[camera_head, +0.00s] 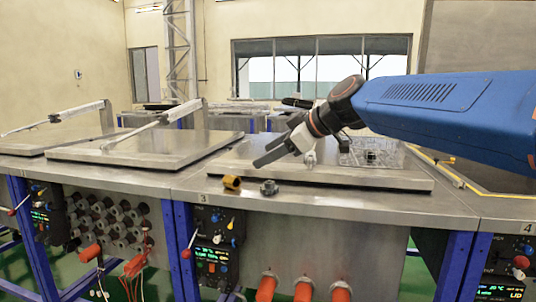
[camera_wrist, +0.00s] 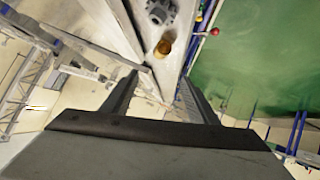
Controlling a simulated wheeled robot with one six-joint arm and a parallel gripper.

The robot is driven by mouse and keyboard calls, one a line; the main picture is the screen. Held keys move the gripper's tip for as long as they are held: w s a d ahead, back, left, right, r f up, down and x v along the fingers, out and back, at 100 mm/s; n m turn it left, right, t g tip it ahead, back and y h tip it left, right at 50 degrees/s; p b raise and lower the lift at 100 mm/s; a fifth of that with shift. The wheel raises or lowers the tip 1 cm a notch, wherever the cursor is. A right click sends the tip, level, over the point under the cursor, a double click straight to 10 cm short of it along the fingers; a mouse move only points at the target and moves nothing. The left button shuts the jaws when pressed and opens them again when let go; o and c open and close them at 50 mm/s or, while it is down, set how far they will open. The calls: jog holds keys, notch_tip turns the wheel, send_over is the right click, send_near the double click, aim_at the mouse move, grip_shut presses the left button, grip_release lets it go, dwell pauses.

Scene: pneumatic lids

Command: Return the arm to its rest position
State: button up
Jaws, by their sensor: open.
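My gripper (camera_head: 272,152) is at the end of my blue arm, above the flat metal lid (camera_head: 375,177) of station 3 in the head view. Its two dark fingers stand apart with nothing between them. In the wrist view my gripper (camera_wrist: 165,85) also shows open and empty, its fingers spread. A brass-coloured fitting (camera_head: 232,183) and a grey knobbed part (camera_head: 269,187) sit at the front edge of the bench, below and apart from the fingers. They also show in the wrist view, the brass fitting (camera_wrist: 163,48) and the grey part (camera_wrist: 160,12).
A clear wire-like basket (camera_head: 372,153) stands on the lid behind my gripper. Other lids (camera_head: 140,150) with raised white arms (camera_head: 150,126) lie to the left. Control panels (camera_head: 212,255) with knobs and orange hoses (camera_head: 303,291) are on the bench front. Open green floor (camera_wrist: 265,60) lies beside the bench.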

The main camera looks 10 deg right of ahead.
jog(key=s+d+f+m+g+h, duration=0.1)
jog(key=s+d+f+m+h, duration=0.2)
jog(key=s+d+f, duration=0.4)
jog(key=s+d+f+m+g+h, duration=0.1)
jog(key=s+d+f+m, duration=0.5)
jog(key=s+f, duration=0.7)
jog(key=s+d+f+m+g+h, duration=0.1)
jog(key=s+d+f+m+h, duration=0.3)
jog(key=s+d+f, duration=0.4)
notch_tip(320, 180, down, 4)
jog(key=shift+s+f+m+h, duration=0.25)
jog(key=shift+s+m, duration=0.25)
jog(key=shift+s, duration=0.65)
jog(key=shift+o, duration=0.3)
jog(key=shift+r, duration=0.1)
